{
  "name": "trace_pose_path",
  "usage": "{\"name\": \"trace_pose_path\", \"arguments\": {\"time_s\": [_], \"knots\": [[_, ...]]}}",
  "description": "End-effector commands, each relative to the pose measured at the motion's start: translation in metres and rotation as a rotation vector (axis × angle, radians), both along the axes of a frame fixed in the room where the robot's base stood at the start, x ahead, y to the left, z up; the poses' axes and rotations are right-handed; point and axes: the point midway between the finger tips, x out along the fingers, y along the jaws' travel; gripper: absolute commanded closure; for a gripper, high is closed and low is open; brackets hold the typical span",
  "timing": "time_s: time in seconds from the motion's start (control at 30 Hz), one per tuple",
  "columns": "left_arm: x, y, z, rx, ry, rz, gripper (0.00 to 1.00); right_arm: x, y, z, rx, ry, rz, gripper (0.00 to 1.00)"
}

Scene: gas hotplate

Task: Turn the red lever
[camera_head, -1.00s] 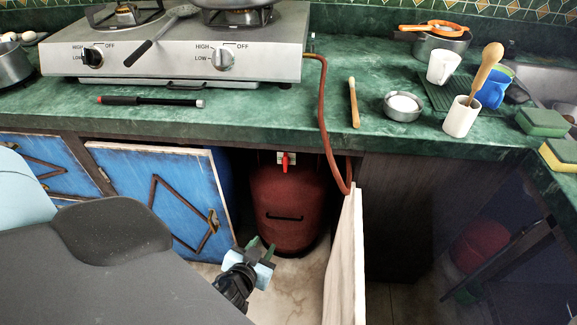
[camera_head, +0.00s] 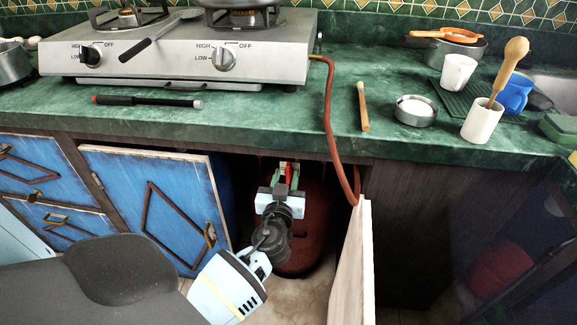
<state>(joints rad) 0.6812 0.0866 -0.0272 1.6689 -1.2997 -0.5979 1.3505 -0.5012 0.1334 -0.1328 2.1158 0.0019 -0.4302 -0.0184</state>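The red lever (camera_head: 282,170) sits at the top of the red gas cylinder (camera_head: 314,225) in the open cabinet under the counter. My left gripper (camera_head: 285,175) reaches into the cabinet from below, with its two green fingers apart, one on each side of the lever. I cannot tell whether the fingers touch the lever. The gripper and wrist hide much of the cylinder. My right gripper is not in view.
An open blue door (camera_head: 155,205) stands left of my arm and a pale open door (camera_head: 353,262) stands to the right. An orange hose (camera_head: 331,120) hangs from the hotplate (camera_head: 180,50) over the counter edge (camera_head: 250,139). Floor below the cylinder is clear.

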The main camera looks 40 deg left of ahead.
Motion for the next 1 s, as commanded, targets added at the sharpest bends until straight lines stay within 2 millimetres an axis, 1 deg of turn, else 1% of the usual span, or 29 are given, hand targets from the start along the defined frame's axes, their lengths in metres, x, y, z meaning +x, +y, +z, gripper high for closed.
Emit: {"name": "trace_pose_path", "arguments": {"time_s": [0.03,0.1,0.3,0.43,0.7,0.93,0.97,1.0], "knots": [[0.008,0.005,0.001,0.002,-0.002,0.000,0.67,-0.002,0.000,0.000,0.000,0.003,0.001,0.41],[0.017,0.010,0.001,0.003,-0.001,0.000,0.67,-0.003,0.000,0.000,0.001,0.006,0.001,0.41],[0.035,0.022,0.000,0.002,0.001,-0.001,0.67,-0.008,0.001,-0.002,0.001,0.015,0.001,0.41],[0.040,0.025,-0.001,0.000,0.001,-0.001,0.67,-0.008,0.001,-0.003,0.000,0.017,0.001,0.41],[0.041,0.025,-0.001,0.000,0.001,-0.001,0.67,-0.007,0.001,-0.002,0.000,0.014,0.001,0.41],[0.041,0.025,-0.001,0.000,0.001,-0.001,0.97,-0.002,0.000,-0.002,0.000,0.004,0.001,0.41],[0.041,0.025,-0.001,0.000,0.001,-0.001,1.00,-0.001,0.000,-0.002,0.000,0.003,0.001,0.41],[0.041,0.025,-0.001,0.000,0.001,-0.001,1.00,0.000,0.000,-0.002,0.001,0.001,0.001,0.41]]}}
